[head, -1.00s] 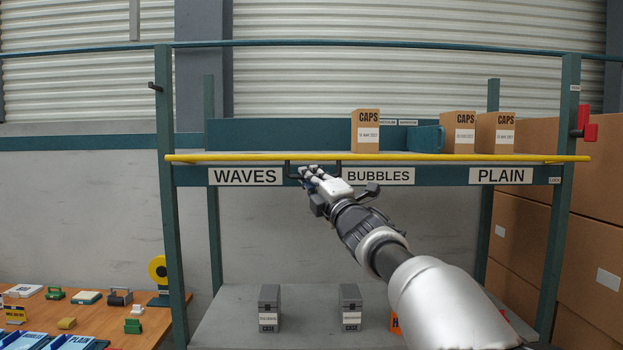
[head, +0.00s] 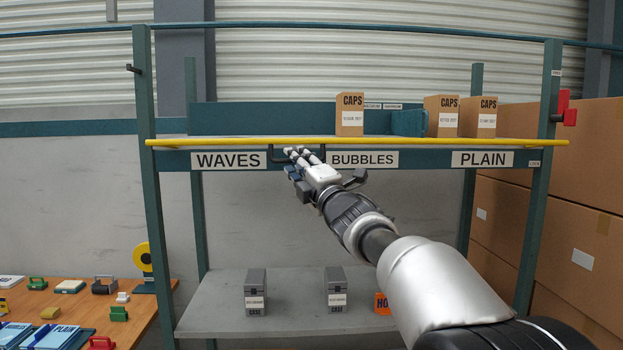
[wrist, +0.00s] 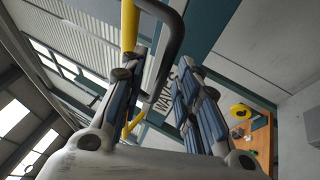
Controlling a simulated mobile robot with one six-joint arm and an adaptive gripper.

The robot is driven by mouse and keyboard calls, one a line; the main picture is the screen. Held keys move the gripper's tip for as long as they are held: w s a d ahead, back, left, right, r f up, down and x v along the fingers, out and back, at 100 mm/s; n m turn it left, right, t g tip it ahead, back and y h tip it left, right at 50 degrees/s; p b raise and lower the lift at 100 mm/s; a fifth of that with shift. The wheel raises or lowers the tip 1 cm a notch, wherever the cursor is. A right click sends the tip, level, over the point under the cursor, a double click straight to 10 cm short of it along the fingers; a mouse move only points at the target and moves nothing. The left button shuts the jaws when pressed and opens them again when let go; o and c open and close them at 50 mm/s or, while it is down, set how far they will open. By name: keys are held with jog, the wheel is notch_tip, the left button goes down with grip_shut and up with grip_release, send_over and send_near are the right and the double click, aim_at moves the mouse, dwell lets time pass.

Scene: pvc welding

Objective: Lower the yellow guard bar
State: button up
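The yellow guard bar (head: 440,142) lies level across the front of the upper shelf, in front of the cardboard boxes. A black handle (head: 270,153) hangs from it between the WAVES and BUBBLES labels. My gripper (head: 298,155) is at this handle, and its fingers hide part of it in the head view. In the wrist view, the fingers of my gripper (wrist: 155,100) are spread apart. The black handle (wrist: 174,48) runs between them, and the yellow bar (wrist: 129,25) passes close behind. I cannot tell whether the fingers touch the handle.
Several CAPS boxes (head: 349,115) stand on the upper shelf. Two grey cases (head: 256,293) stand on the lower shelf (head: 215,300). A red part (head: 563,108) is on the right post. Large cartons (head: 580,180) stand at right, a wooden table (head: 135,305) at lower left.

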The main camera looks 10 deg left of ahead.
jog(key=v, duration=1)
jog(key=shift+s, duration=0.2)
jog(key=shift+d, duration=0.15)
jog(key=s+d+f+m+g+h, duration=0.2)
jog(key=s+d+f+m+h, duration=0.45)
jog(key=d+m, duration=0.3)
jog(key=s+d+f+m+g+h, duration=0.2)
jog(key=s+d+f+m+h, duration=0.5)
jog(key=d, duration=0.4)
jog(key=s+d+f+m+g, duration=0.1)
jog(key=s+f+m+g, duration=0.2)
jog(key=s+f, duration=0.3)
jog(key=s+d+f+m+g, duration=0.1)
jog(key=s+f+m, duration=0.3)
jog(key=s, duration=0.8)
jog(key=s+d+f+m+g, duration=0.1)
jog(key=s+f+m+g, duration=0.2)
jog(key=s+f, duration=0.5)
jog(key=shift+s+d+f+m+g, duration=0.25)
jog(key=shift+s+m+g, duration=0.1)
jog(key=shift+s+g, duration=0.4)
